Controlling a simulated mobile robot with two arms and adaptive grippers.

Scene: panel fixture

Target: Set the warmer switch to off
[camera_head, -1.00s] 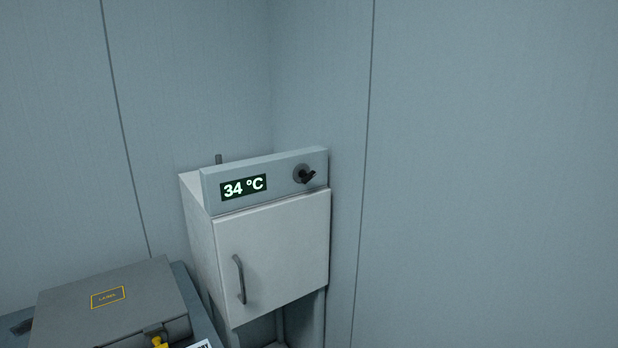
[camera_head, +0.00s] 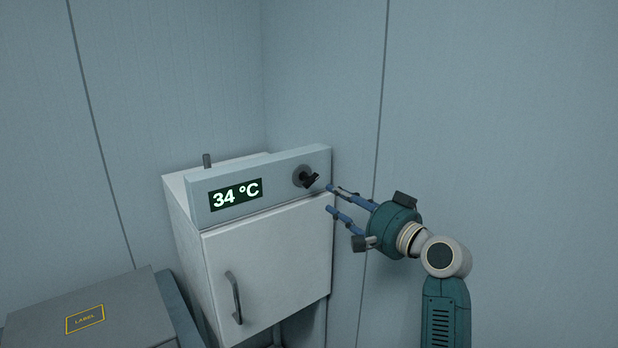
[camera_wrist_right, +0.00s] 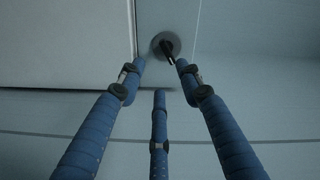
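The warmer (camera_head: 268,258) is a white cabinet with a grey top panel and a display (camera_head: 236,195) reading 34 °C. Its switch (camera_head: 309,178) is a black knob on a round grey base at the panel's right end, with its lever pointing to the lower right. The switch also shows in the right wrist view (camera_wrist_right: 167,48), at the top, beyond the fingers. My right gripper (camera_head: 329,199) is open and empty, just right of and slightly below the switch, with a small apparent gap. In the right wrist view its blue fingers (camera_wrist_right: 160,78) are spread. My left gripper is not in view.
The warmer's door has a vertical handle (camera_head: 234,297). A grey labelled box (camera_head: 90,318) stands at the lower left. Grey walls (camera_head: 500,120) meet in a corner behind the warmer.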

